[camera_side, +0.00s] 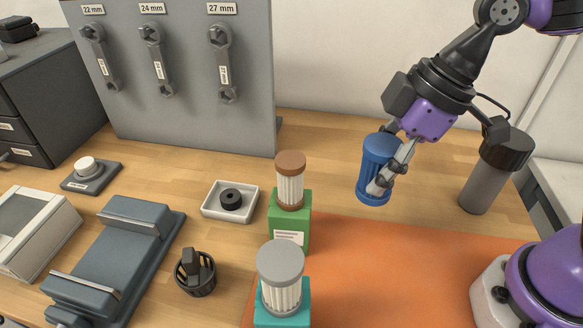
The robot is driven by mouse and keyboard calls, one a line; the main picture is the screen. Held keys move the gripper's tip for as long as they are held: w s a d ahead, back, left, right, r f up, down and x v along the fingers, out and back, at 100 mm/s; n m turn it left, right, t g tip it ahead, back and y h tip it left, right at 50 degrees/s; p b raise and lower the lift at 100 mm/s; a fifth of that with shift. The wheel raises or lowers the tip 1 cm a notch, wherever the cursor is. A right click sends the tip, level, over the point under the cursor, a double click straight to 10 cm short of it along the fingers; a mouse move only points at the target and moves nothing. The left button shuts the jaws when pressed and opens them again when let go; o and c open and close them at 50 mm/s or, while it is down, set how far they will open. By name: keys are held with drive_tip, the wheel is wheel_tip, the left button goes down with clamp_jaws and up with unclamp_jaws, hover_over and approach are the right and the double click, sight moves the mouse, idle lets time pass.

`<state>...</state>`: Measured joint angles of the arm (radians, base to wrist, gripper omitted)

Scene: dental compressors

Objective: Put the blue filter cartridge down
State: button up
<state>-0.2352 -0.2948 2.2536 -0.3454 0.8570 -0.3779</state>
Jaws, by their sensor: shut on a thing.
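The blue filter cartridge (374,165) is held upright, tilted slightly, at the right of centre. My gripper (388,178) is shut on its right side, with the near finger across the blue wall. The far finger is mostly hidden behind the cartridge. The cartridge appears above the back edge of the orange mat (400,265); its exact height over the table is hard to tell.
A brown-capped filter (290,180) stands on a green box (289,222), and a grey-capped filter (281,275) on a teal box (292,318). A white tray (230,215) holds a black ring. A dark-capped grey cylinder (487,180) stands right. The mat's middle is clear.

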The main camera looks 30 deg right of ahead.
drive_tip(key=w+d+r+m+t+h, duration=0.2)
drive_tip(key=w+d+m+h, duration=0.1)
drive_tip(key=w+d+m, duration=0.55)
drive_tip(key=w+a+f+n+y, duration=0.1)
drive_tip(key=w+a+f+n, duration=0.25)
drive_tip(key=w+a, duration=0.6)
drive_tip(key=shift+m, duration=0.4)
drive_tip(key=w+d+f, duration=0.2)
drive_tip(key=d, duration=0.1)
drive_tip(key=w+d+f, duration=0.2)
drive_tip(key=d+f, duration=0.1)
drive_tip(key=d, duration=0.1)
drive_tip(key=w+d+f, duration=0.2)
drive_tip(key=w+d, duration=0.1)
drive_tip(key=shift+w+d+f, duration=0.1)
drive_tip(key=shift+d+f, duration=0.05)
drive_tip(key=shift+d, duration=0.2)
drive_tip(key=shift+f, duration=2.05)
drive_tip(key=o, duration=1.3)
drive_tip(key=shift+f, duration=0.15)
drive_tip(key=shift+c, duration=0.2)
